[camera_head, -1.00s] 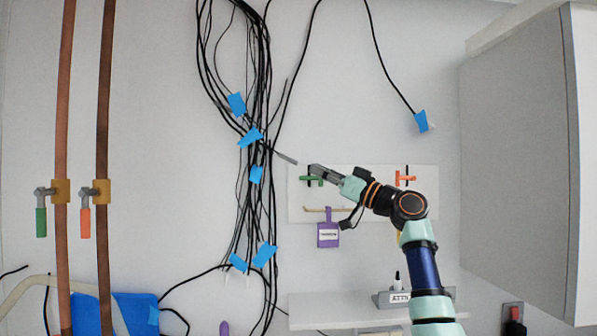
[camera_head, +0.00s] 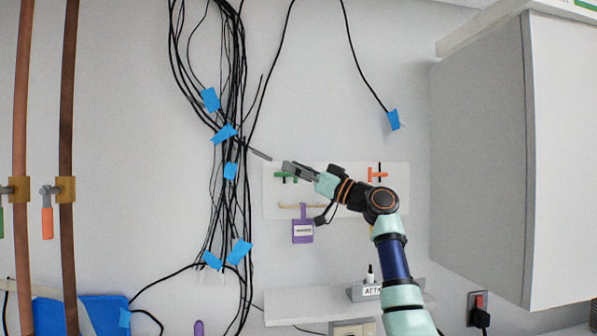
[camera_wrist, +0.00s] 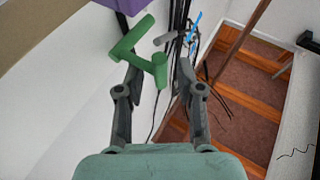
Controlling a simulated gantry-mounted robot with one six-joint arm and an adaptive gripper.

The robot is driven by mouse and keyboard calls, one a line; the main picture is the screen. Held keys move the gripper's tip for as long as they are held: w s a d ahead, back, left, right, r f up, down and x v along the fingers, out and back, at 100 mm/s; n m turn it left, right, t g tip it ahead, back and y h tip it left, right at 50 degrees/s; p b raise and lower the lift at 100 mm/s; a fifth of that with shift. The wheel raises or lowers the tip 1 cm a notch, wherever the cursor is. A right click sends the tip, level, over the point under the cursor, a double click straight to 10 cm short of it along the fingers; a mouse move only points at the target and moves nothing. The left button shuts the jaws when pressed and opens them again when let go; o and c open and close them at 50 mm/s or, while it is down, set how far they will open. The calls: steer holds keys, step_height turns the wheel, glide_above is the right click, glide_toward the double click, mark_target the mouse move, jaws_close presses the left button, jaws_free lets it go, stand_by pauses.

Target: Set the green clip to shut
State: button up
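The green clip (camera_head: 287,177) is on the left part of a white wall panel in the head view. In the wrist view it is a green bar with a stubby crosspiece (camera_wrist: 133,40). My gripper (camera_head: 287,165) is just in front of the clip and partly covers it in the head view. In the wrist view my gripper (camera_wrist: 160,72) is open, its two dark fingers apart.
An orange clip (camera_head: 377,174) is on the right of the panel (camera_head: 340,198). A purple tag (camera_head: 303,231) hangs below. Black cables (camera_head: 230,190) with blue tape run down the left. A grey cabinet (camera_head: 478,160) stands out at right, and a shelf (camera_head: 310,303) is below.

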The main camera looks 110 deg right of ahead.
steer(key=v, duration=1.2)
